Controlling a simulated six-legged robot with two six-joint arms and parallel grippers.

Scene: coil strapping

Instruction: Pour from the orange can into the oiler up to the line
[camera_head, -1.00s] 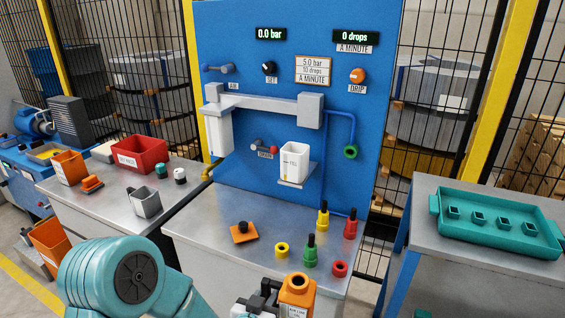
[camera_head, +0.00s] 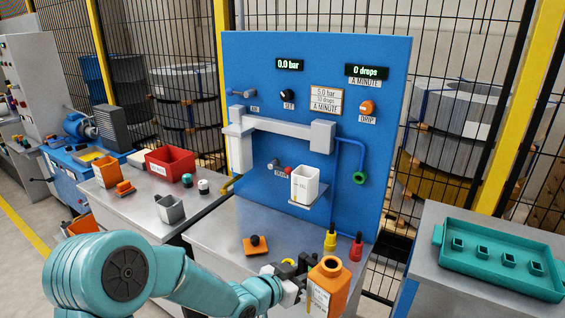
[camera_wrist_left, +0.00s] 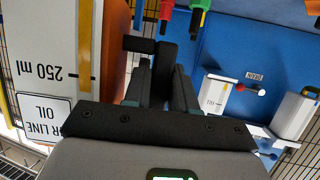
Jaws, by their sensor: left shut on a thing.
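The orange can (camera_head: 330,282) has an open round neck and a white label. It stands roughly upright at the front of the bench in the head view. My left gripper (camera_head: 297,272) is shut on its dark handle, beside the can. In the wrist view the gripper (camera_wrist_left: 160,75) closes on that black handle, and the can's side (camera_wrist_left: 45,60) reads "250 ml" and air line oil. My right gripper is out of view.
An orange square piece with a black knob (camera_head: 256,245) lies on the bench. Yellow and red fittings (camera_head: 330,239) stand near the can, some hidden behind it. A blue pipe (camera_head: 362,148) runs down beside the oiler. A green tray (camera_head: 500,253) sits on the right table.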

